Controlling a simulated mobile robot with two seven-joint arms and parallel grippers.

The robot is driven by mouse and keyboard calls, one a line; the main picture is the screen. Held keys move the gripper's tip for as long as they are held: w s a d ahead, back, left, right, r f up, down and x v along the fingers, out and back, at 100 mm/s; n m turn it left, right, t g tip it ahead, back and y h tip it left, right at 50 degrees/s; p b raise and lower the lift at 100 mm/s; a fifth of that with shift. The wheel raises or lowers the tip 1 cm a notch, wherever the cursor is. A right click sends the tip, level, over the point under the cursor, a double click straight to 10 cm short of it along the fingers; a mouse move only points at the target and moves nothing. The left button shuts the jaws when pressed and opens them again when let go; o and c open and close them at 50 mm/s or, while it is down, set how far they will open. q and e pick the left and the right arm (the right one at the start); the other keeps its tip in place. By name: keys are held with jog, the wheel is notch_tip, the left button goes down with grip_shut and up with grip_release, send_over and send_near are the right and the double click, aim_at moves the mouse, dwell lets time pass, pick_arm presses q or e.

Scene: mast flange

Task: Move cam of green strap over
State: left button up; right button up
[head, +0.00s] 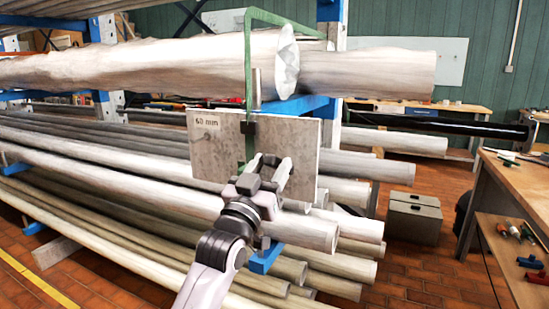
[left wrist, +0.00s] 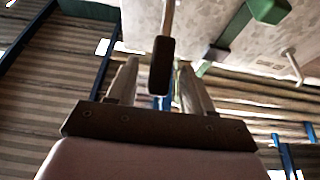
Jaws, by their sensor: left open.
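The green strap (head: 248,60) runs over the wrapped upper tube and down in front of a grey plate (head: 215,150) marked "60 mm". A small black block (head: 248,127) sits on the strap line at the plate; I cannot tell whether it is the cam. My left gripper (head: 272,168) is open just in front of the plate, below that block. In the left wrist view, a dark-ended lever (left wrist: 161,65) shows between the open fingers (left wrist: 160,82), with no clear contact. A green strap piece (left wrist: 234,25) and green block (left wrist: 268,10) lie to its right. My right gripper is not in view.
Long pale tubes (head: 100,150) fill the blue rack behind and below the plate. A peg (left wrist: 290,60) sticks out from the plate in the wrist view. Grey boxes (head: 413,218) stand on the floor at right, beside a wooden workbench (head: 520,190). Brick floor lies open between.

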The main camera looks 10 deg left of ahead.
pick_arm(q)
jog(key=shift+x, duration=1.25)
